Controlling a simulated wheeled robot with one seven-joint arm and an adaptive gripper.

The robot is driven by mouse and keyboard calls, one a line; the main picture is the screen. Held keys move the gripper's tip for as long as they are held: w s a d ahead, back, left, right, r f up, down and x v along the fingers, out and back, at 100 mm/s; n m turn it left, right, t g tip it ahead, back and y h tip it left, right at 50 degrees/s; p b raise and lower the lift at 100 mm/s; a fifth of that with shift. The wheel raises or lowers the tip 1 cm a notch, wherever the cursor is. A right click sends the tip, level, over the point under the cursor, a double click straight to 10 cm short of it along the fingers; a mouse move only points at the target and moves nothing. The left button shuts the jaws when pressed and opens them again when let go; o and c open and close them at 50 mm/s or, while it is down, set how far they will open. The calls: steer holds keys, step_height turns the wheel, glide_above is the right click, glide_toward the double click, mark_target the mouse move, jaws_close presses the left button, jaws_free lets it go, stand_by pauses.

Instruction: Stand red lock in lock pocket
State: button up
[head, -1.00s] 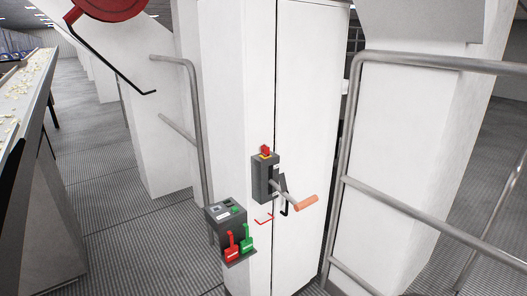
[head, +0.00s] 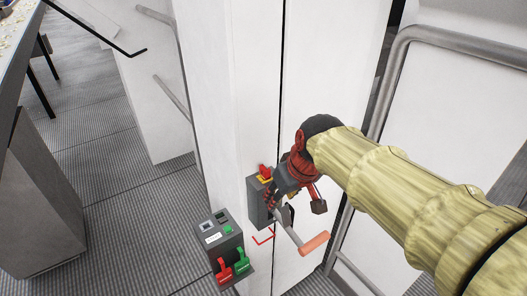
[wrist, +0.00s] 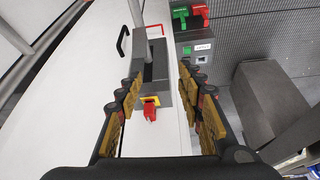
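The red lock (head: 224,271) sits with its shackle upward at the front of the grey box, left of the green lock (head: 241,260). In the wrist view, the red lock (wrist: 199,16) and green lock (wrist: 181,15) are at the top edge. I cannot make out a separate lock pocket. My gripper (head: 293,198) hangs in front of the switch box on the white cabinet, away from the red lock. In the wrist view, my gripper (wrist: 161,85) has its fingers wide apart, with nothing held between them; the red knob (wrist: 150,110) shows between them.
The grey switch box (head: 257,203) has a red knob on a yellow plate and a lever with an orange grip (head: 314,244). A red bracket-like outline (head: 264,236) lies below. Metal rails (head: 395,70) stand at right.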

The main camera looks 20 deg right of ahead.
steer(key=n+p, duration=0.1)
steer(key=p, duration=0.5)
glide_toward(265, 168)
step_height(265, 168, down, 2)
steer(key=w+f, duration=0.2)
steer(key=f, duration=0.1)
steer(key=shift+n+g+y+p, duration=0.3)
steer(key=shift+p, duration=0.1)
steer(key=x, duration=0.2)
steer(key=p+x, duration=0.1)
steer(key=x, duration=0.2)
steer(key=shift+w+r, duration=0.1)
steer(key=shift+w, duration=0.25)
steer(key=c, duration=0.4)
jaws_close()
